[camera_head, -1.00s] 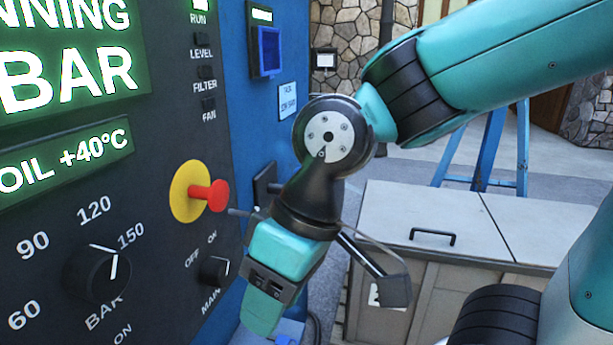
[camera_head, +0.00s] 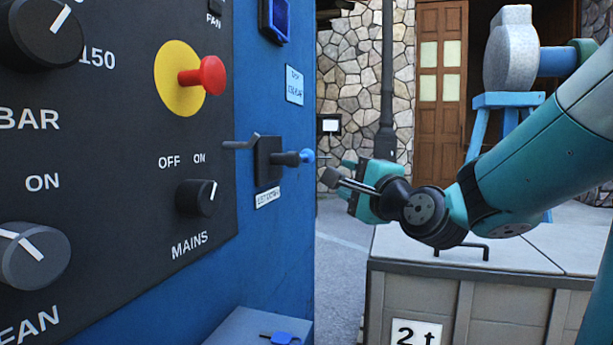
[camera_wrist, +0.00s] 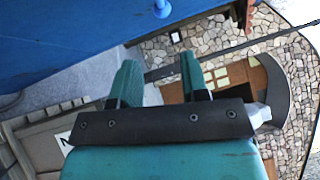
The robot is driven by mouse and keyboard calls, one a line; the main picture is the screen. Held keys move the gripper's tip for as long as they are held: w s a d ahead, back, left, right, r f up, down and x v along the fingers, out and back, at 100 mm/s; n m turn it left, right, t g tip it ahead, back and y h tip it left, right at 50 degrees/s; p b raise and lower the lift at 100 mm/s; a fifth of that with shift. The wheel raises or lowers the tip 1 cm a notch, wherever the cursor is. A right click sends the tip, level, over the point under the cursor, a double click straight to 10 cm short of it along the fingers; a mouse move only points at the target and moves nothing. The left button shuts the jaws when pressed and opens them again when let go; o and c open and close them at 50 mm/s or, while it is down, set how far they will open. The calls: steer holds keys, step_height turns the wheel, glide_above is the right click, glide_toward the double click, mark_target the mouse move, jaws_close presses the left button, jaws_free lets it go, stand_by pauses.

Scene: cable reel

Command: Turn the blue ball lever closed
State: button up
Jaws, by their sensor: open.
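The ball lever (camera_head: 290,158) sticks out to the right from a dark mount on the blue side of the cabinet, with a small blue ball at its tip. It lies roughly level, above a white label. In the wrist view the blue ball (camera_wrist: 162,8) shows at the top edge, beyond the fingertips. My gripper (camera_head: 345,178) is to the right of the ball, apart from it, with its fingers towards the cabinet. In the wrist view my gripper (camera_wrist: 160,74) has its two teal fingers spread with nothing between them.
The cabinet front carries a red knob (camera_head: 207,76) on a yellow disc and a mains switch (camera_head: 196,197). A small blue handle (camera_head: 281,338) sits low on a grey box. A grey chest (camera_head: 480,285) stands below my arm. A lamp post (camera_head: 387,100) stands behind.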

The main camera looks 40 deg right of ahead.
steer(key=w+r+p, duration=0.1)
steer(key=w+p, duration=0.2)
steer(key=p, duration=0.9)
glide_toward(305, 157)
steer(key=w, duration=0.1)
steer(key=w+p, duration=0.2)
steer(key=w+d+r+p, duration=0.1)
steer(key=w+p, duration=0.3)
steer(key=w, duration=0.1)
steer(key=shift+d+r, duration=0.2)
steer(key=shift+w+d+f+p, duration=0.15)
steer(key=shift+w+p, duration=0.55)
jaws_close()
